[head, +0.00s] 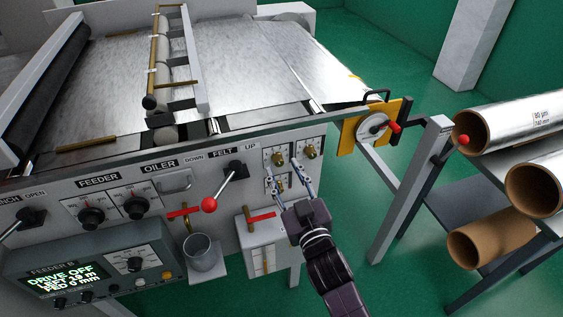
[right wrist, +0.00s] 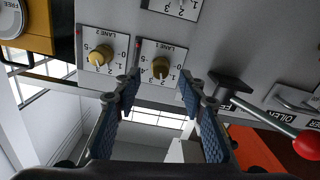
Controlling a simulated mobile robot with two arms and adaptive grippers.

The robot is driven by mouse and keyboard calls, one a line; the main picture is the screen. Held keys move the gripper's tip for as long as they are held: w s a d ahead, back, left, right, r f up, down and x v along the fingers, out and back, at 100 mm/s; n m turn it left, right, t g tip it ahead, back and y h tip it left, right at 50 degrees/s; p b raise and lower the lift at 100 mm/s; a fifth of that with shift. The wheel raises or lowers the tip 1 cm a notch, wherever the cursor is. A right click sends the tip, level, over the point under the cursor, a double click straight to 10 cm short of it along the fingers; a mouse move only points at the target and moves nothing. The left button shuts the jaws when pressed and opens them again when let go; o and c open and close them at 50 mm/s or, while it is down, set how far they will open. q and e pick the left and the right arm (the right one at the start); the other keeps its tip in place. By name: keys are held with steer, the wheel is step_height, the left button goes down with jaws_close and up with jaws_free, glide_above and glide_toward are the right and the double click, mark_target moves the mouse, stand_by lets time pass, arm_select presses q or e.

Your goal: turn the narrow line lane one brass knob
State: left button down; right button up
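Small brass knobs sit on pale dial plates on the grey machine panel (head: 340,137). In the head view one is at the upper left (head: 279,160), one at the upper right (head: 311,152). A third plate lies below, partly hidden by my gripper. My right gripper (head: 284,168) is open, its fingers pointing at the upper-left plate. In the right wrist view the picture is turned over; that brass knob (right wrist: 160,68) shows between the two open blue-padded fingers (right wrist: 158,88), with nothing gripped. Contact cannot be told. Another knob (right wrist: 101,56) is to the left. My left gripper is not in view.
A red-ball lever (head: 209,204) stands left of my right gripper; it shows at right in the wrist view (right wrist: 307,144). A metal cup (head: 203,254) and grey control box (head: 100,272) are lower left.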

mark_target(280, 163)
steer(key=shift+x, duration=1.65)
jaws_close()
